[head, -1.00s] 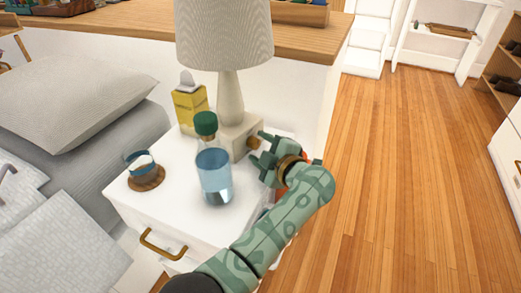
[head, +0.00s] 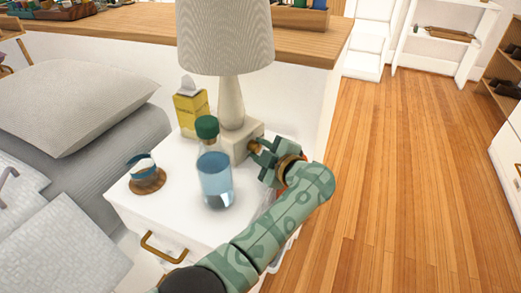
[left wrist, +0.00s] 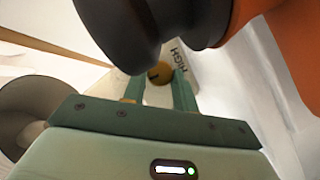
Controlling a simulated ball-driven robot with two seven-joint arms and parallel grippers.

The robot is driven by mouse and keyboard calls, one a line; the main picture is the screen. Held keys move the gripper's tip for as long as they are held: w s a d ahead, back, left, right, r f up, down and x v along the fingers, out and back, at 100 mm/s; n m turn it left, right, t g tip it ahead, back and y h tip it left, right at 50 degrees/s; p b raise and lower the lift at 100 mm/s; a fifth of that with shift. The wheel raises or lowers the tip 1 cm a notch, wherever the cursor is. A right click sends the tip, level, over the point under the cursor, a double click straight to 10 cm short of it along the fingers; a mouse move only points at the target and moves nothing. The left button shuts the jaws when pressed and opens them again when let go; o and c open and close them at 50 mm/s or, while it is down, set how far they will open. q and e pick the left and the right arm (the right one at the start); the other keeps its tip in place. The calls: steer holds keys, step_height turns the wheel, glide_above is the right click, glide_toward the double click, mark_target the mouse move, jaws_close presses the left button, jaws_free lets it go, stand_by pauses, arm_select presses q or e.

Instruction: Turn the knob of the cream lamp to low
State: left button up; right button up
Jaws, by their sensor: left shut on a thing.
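The cream lamp (head: 231,104) stands upright on the white nightstand, with a ribbed grey-white shade and a square base. Its small brass knob (head: 252,146) is on the right side of the base, mostly hidden by my gripper. My left gripper (head: 259,149) is shut on the knob. In the left wrist view the round knob (left wrist: 160,73) sits between the two green fingertips (left wrist: 159,84), with a dark mark on its face. The word HIGH (left wrist: 178,58) reads beside it on the base. My right gripper is not in view.
A clear bottle with blue liquid and a green cap (head: 214,170) stands close left of my gripper. A yellow carton (head: 189,106) is behind it, and a small item on a brown round base (head: 147,180) is at the left. The nightstand (head: 180,212) has a brass handle.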

arm_select(q)
steer(key=shift+m+g, duration=0.3)
steer(key=shift+m, duration=0.3)
steer(key=shift+w+m+g+b, duration=0.1)
steer(key=shift+m+g+b, duration=0.2)
steer(key=shift+m, duration=0.2)
steer(key=shift+d+m+g+b, duration=0.1)
steer(key=shift+m+g+b, duration=0.3)
steer(key=shift+m+b, duration=0.15)
steer(key=shift+m+g+y+b, duration=0.3)
steer(key=shift+m+g+y, duration=0.1)
steer(key=shift+m, duration=0.05)
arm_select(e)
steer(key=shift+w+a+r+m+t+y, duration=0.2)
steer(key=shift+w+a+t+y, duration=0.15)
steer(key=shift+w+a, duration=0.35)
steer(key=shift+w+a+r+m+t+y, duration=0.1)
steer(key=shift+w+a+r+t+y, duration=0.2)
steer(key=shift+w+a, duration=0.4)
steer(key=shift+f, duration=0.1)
arm_select(q)
steer(key=o, duration=1)
steer(key=shift+c, duration=0.2)
steer(key=shift+r, duration=0.1)
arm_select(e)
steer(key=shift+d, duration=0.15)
arm_select(q)
steer(key=shift+d, duration=0.1)
